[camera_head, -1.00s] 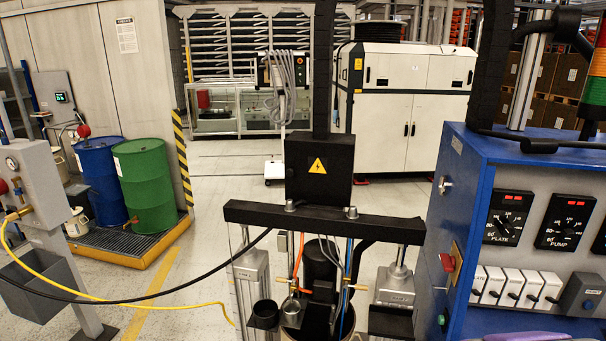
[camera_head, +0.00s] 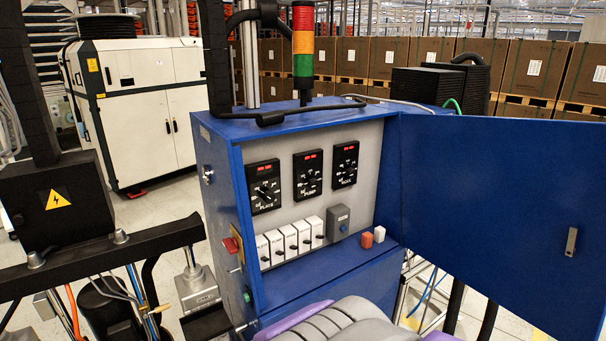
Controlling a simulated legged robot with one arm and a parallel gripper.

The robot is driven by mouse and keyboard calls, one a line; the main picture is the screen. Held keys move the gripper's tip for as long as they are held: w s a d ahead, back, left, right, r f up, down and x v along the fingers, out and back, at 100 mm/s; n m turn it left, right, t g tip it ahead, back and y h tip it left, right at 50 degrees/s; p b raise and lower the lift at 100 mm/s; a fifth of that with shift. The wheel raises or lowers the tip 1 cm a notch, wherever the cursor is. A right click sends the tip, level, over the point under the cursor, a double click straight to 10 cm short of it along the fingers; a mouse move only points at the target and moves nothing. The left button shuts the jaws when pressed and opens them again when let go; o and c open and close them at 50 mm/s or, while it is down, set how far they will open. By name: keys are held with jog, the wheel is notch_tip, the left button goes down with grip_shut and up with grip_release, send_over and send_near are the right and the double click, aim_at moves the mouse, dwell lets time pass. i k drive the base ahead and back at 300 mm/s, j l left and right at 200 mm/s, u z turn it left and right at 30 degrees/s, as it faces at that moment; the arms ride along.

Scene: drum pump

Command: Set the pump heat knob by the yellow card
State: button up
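The open blue control cabinet (camera_head: 300,118) stands in the middle of the head view. Its pale panel carries three black dial units with red displays. The plate dial (camera_head: 264,188) is at left, the pump dial (camera_head: 308,175) in the middle, and a third dial (camera_head: 344,165) at right. The pump heat knob (camera_head: 308,184) is small, and its exact setting is too small to read. I make out no yellow card in this view. My gripper is not in view; a grey and purple part of my own body shows at the bottom edge.
The cabinet door (camera_head: 500,210) hangs wide open to the right. A row of white switches (camera_head: 290,240) and a grey unit (camera_head: 338,222) sit below the dials. A red button (camera_head: 231,246) is on the left side. A black crossbeam (camera_head: 90,256) stands at left.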

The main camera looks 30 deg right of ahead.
aim_at(313, 184)
jog(key=z, duration=0.95)
